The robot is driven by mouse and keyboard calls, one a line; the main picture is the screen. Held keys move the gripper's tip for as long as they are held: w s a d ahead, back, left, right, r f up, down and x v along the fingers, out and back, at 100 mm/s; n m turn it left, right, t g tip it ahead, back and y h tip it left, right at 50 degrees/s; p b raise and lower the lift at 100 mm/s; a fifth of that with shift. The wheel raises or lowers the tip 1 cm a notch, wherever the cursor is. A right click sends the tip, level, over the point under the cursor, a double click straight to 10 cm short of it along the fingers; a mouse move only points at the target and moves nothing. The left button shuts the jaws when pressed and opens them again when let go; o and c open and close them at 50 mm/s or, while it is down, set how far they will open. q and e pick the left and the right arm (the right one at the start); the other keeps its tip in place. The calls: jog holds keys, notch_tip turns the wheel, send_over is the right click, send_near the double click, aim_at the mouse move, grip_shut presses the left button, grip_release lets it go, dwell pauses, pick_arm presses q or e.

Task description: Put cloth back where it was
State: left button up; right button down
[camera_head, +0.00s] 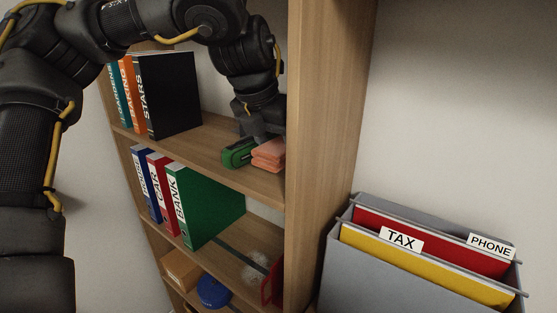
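A folded salmon-pink item (268,154), which looks like the cloth, is at the right end of the upper shelf (205,150), next to the upright side panel. My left arm comes in from the left and reaches over the shelf. My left gripper (262,132) points down just above and behind the pink cloth. Its fingertips are dark and partly hidden, so I cannot tell whether they touch the cloth or are open. A small green object (238,153) lies just left of the cloth. My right gripper is not in view.
Binders, including a black one marked STARS (170,95), stand left on the upper shelf. Below are more binders, including a green one marked BANK (208,203). A blue round object (213,291) sits lower. A grey file box (370,275) with TAX and PHONE folders stands right.

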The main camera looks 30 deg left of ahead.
pick_arm(q)
jog(key=f, duration=0.2)
jog(key=shift+d+f, duration=0.2)
jog(key=shift+f, duration=0.15)
jog(key=shift+w+f+p, duration=0.1)
jog(key=shift+f+p, duration=0.1)
jog(key=shift+p, duration=0.2)
jog(key=shift+f, duration=0.2)
jog(key=shift+d, duration=0.1)
jog(key=shift+f, duration=0.1)
jog(key=o, duration=1)
jog(key=shift+c, duration=0.2)
